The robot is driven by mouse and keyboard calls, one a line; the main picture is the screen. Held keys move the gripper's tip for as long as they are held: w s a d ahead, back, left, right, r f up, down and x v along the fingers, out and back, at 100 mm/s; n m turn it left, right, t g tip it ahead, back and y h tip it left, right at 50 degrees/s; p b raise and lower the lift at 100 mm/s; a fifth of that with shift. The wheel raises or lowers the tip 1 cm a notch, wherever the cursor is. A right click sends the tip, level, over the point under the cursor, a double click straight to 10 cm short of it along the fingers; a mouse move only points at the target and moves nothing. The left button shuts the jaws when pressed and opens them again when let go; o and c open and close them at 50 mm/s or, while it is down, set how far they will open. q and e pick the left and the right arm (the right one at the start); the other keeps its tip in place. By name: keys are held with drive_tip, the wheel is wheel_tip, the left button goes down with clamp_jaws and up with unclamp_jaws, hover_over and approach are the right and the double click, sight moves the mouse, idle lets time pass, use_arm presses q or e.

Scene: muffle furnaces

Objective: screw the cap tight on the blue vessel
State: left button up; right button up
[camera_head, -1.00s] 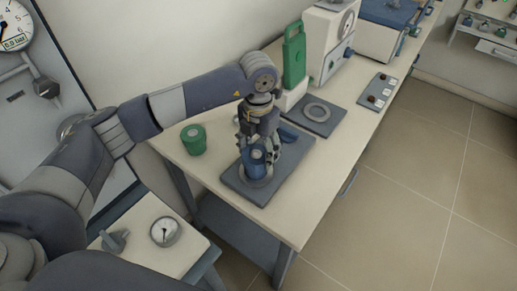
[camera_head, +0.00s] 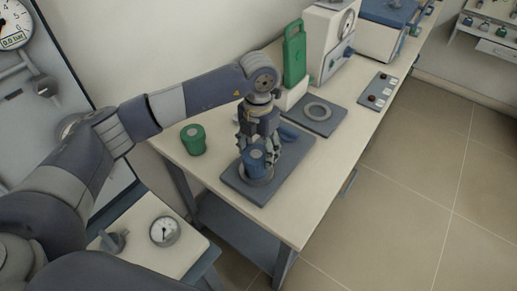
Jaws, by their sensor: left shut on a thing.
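The blue vessel (camera_head: 254,165) stands upright in a ring on a dark grey plate (camera_head: 245,188) near the table's front. My left gripper (camera_head: 256,147) points down at it from above, its fingers around the vessel's top. It is shut on the cap there, though the fingers hide most of the cap. I cannot tell how far the cap is seated. My right gripper is out of view.
A green vessel (camera_head: 193,140) stands left of the plate. A second plate with a ring (camera_head: 318,112), a green upright object (camera_head: 294,54) and a white device (camera_head: 327,40) are behind. A small switch panel (camera_head: 378,92) lies at the right edge. A gauge (camera_head: 164,231) sits on the lower bench.

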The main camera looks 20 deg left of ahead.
use_arm(q)
drive_tip(key=o, duration=1.3)
drive_tip(key=shift+r, duration=0.1)
drive_tip(key=shift+r, duration=0.25)
wheel_tip(320, 180, up, 12)
drive_tip(key=shift+f, duration=0.25)
